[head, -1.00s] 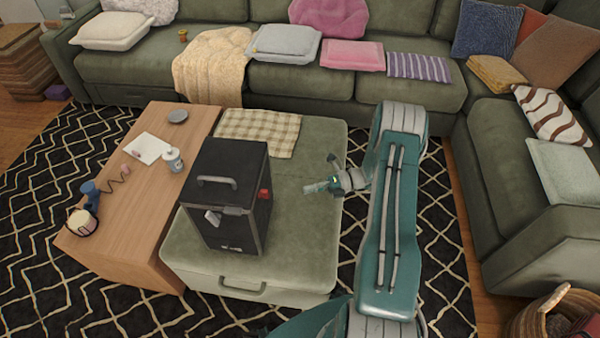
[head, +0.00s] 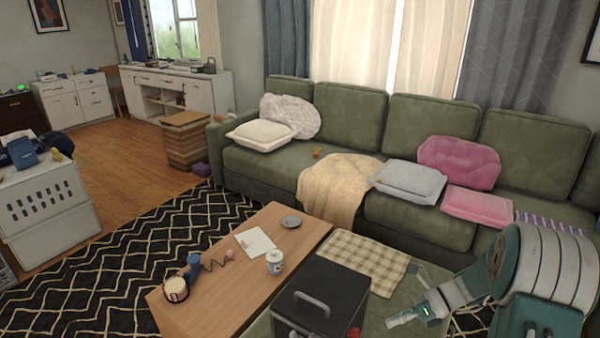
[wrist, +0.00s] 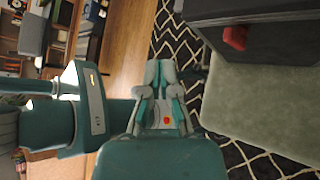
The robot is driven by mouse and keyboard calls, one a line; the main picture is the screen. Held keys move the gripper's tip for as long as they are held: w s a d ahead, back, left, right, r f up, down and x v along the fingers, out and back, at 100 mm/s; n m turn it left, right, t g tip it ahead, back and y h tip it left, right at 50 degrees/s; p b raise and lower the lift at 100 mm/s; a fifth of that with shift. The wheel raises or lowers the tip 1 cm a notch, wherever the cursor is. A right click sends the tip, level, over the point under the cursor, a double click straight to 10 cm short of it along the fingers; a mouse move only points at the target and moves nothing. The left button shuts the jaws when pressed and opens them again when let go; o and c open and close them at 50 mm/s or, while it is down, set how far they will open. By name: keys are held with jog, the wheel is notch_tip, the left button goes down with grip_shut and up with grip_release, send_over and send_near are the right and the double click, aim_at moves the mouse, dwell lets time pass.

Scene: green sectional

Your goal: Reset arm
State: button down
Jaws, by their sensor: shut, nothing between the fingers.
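My arm, grey and teal, shows at the lower right of the head view. My gripper (head: 402,319) points left there, at the right of the black box and in front of the green ottoman's surface. In the wrist view my gripper (wrist: 163,72) is in the centre, its two grey and teal fingers shut with nothing held. The patterned rug and wood floor show beyond the fingertips.
The black box (head: 318,300) stands on the green ottoman (wrist: 258,110). A wooden table (head: 215,300) with a mug (head: 274,262) is beside it. The green sofa (head: 345,125) lies behind. Open rug (head: 110,250) is at the left.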

jog(key=s+a+r+n+t+h, duration=0.3)
jog(key=s+r+n+h, duration=0.3)
jog(key=s+r+n, duration=0.3)
jog(key=s+a+r+n+t+h, duration=0.3)
jog(key=s+r+n+h, duration=0.3)
jog(key=s+r+n, duration=0.4)
jog(key=shift+s+a+r+n+t, duration=0.3)
jog(key=shift+r+n, duration=0.4)
jog(key=shift+n, duration=2.4)
jog(key=shift+w, duration=0.1)
